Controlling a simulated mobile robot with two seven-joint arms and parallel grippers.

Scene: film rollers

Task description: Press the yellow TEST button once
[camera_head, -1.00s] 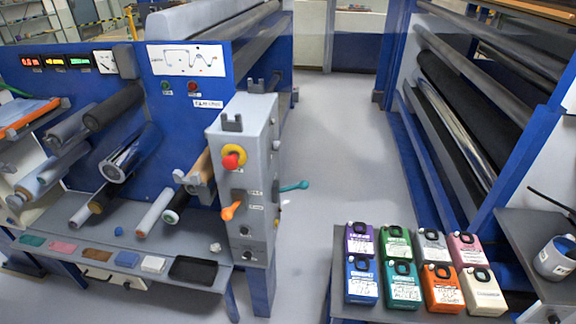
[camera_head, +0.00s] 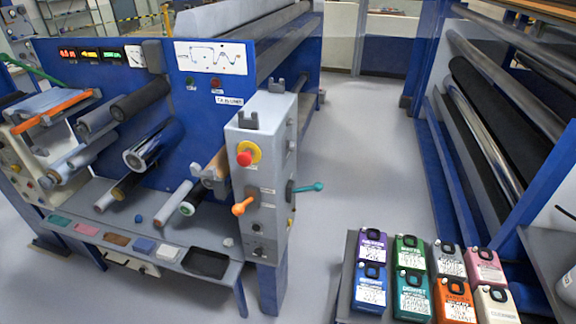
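A grey control box (camera_head: 258,180) stands on the front corner of the blue machine, left of the aisle. It carries a red mushroom knob on a yellow ring (camera_head: 249,153), an orange lever (camera_head: 242,206) and a teal lever (camera_head: 309,188). A small yellow spot (camera_head: 290,223) shows low on its right side; I cannot tell whether it is a button. On a pale panel (camera_head: 25,170) at the far left are several small coloured controls, too small to read. No TEST label is legible. Neither of my grippers is in view.
A blue and grey roller machine (camera_head: 150,130) fills the left, with a shelf (camera_head: 130,238) of coloured patches below. Several coloured canisters (camera_head: 411,295) stand on a dark table at the lower right. Another roller frame (camera_head: 500,130) stands right. The grey floor (camera_head: 370,150) between is clear.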

